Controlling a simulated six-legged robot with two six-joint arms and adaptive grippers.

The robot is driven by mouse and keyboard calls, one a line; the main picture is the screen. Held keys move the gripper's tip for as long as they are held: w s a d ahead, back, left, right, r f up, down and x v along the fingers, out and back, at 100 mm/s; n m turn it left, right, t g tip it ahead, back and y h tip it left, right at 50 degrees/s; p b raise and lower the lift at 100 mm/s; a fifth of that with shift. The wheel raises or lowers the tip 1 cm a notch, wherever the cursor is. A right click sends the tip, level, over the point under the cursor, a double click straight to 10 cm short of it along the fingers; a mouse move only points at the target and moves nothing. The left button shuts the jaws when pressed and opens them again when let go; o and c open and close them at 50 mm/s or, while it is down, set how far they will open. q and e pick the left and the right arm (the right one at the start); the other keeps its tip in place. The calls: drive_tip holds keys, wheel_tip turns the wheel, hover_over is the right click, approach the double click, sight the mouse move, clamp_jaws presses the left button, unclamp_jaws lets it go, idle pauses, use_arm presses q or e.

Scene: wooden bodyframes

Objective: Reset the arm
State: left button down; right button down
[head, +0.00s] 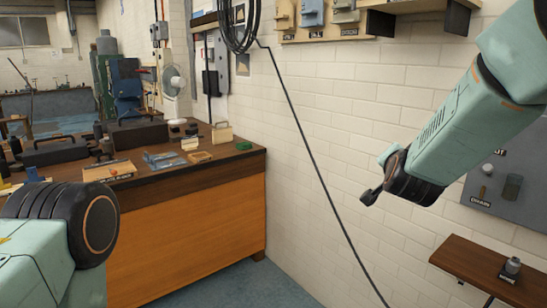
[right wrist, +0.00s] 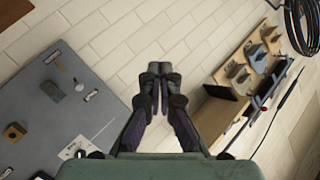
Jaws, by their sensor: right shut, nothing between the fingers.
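My right gripper (right wrist: 160,72) shows in the right wrist view, its two dark fingers together with nothing between them. It points at a white brick wall (right wrist: 120,35) and touches nothing that I can see. In the head view my right arm (head: 465,120) comes in from the upper right and ends in a dark part in front of the wall. My left arm (head: 45,245) shows at the lower left of the head view with a dark ringed joint; its gripper is out of the picture.
A wooden workbench (head: 190,230) with tools stands at the left. A grey panel (head: 510,190) and a small wooden shelf (head: 480,268) are on the wall at right. A wooden rack (head: 340,22) hangs above. A black cable (head: 315,155) runs down the wall.

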drive_tip(key=s+a+f+n+g+y+b, duration=0.1)
drive_tip(key=s+f+n+g, duration=0.15)
drive_tip(key=s+f, duration=0.6)
drive_tip(key=s+a+f+n+g+y+b, duration=0.1)
drive_tip(key=s+f+n+g+b, duration=0.2)
drive_tip(key=f, duration=1.1)
drive_tip(key=s+a+f+n+g+y, duration=0.1)
drive_tip(key=s+f+n+g, duration=0.15)
drive_tip(key=s+f, duration=0.75)
drive_tip(key=s+f+n+g+b, duration=0.1)
drive_tip(key=s+f+g+b, duration=0.1)
drive_tip(key=s+f, duration=0.8)
drive_tip(key=s+a+f+n+g+y+b, duration=0.1)
drive_tip(key=s+f+g+b, duration=0.2)
drive_tip(key=s+f, duration=0.8)
drive_tip(key=s+g, duration=0.2)
drive_tip(key=s, duration=0.5)
drive_tip(key=shift+s+a+n+y, duration=0.2)
drive_tip(key=shift+s+n+y, duration=0.1)
drive_tip(key=shift+n, duration=0.1)
drive_tip(key=shift+f, duration=0.1)
